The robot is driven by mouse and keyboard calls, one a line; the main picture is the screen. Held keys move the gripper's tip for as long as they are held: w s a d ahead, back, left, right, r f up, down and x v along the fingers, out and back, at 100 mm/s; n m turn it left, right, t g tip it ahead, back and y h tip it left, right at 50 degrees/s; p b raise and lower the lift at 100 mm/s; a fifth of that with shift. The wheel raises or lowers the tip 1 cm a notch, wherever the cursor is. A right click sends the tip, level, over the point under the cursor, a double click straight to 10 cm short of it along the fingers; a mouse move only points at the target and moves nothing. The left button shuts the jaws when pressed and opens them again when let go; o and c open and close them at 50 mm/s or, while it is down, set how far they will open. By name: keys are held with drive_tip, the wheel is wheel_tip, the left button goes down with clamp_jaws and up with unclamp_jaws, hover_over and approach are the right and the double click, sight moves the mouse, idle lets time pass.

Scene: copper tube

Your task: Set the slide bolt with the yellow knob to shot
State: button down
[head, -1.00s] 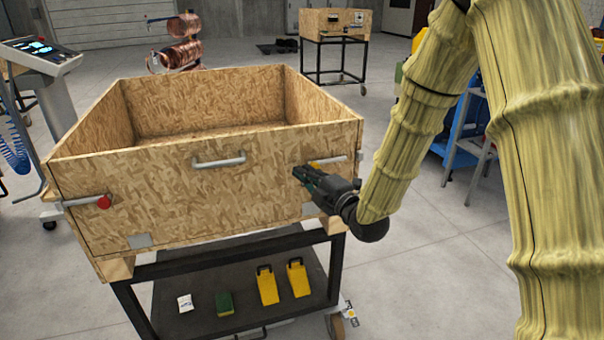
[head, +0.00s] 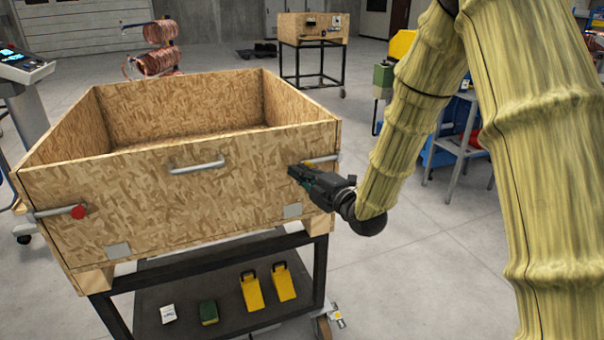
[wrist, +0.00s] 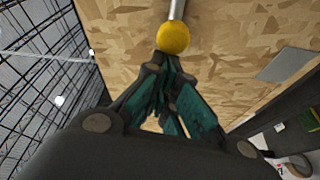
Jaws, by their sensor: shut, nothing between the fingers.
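The slide bolt is a grey rod (head: 325,158) at the right end of the wooden crate's front panel (head: 140,195). Its yellow knob (wrist: 173,38) shows clearly in the wrist view, at the end of the rod (wrist: 177,9). In the head view the knob is mostly hidden behind my gripper (head: 292,172). My gripper is shut and empty, its fingertips (wrist: 158,62) close to the knob on the near side. I cannot tell whether they touch it.
A second bolt with a red knob (head: 79,211) is at the panel's left end. A grey handle (head: 197,165) sits mid-panel. The cart's lower shelf (head: 225,325) holds yellow items and a green block. Clear floor (head: 420,270) lies to the right.

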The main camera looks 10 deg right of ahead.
drive_tip(key=s+b, duration=0.1)
drive_tip(key=s, duration=0.8)
drive_tip(key=shift+s+d, duration=0.2)
drive_tip(key=shift+d, duration=0.15)
drive_tip(key=s+d+f+m+g+h, duration=0.1)
drive_tip(key=s+f+m+g+h, duration=0.2)
drive_tip(key=f, duration=0.8)
drive_tip(key=s+d+f+m+g+h, duration=0.15)
drive_tip(key=s+f+m, duration=0.4)
drive_tip(key=f, duration=0.65)
drive_tip(key=s+d+f+m+g+h, duration=0.15)
drive_tip(key=s+f+m+g, duration=0.3)
drive_tip(key=f, duration=0.65)
drive_tip(key=s+f+m+g+h, duration=0.1)
drive_tip(key=s+f+m+g, duration=0.3)
drive_tip(key=s, duration=0.5)
drive_tip(key=s+f+m+g+h, duration=0.1)
drive_tip(key=s+f+m, duration=0.1)
drive_tip(key=s+f, duration=0.55)
drive_tip(key=s+f+m+g, duration=0.3)
drive_tip(key=s+f, duration=0.2)
drive_tip(key=s, duration=0.5)
wheel_tip(320, 180, up, 13)
drive_tip(key=p, duration=1.2)
drive_tip(key=shift+d+h, duration=0.2)
drive_tip(key=shift+h, duration=0.1)
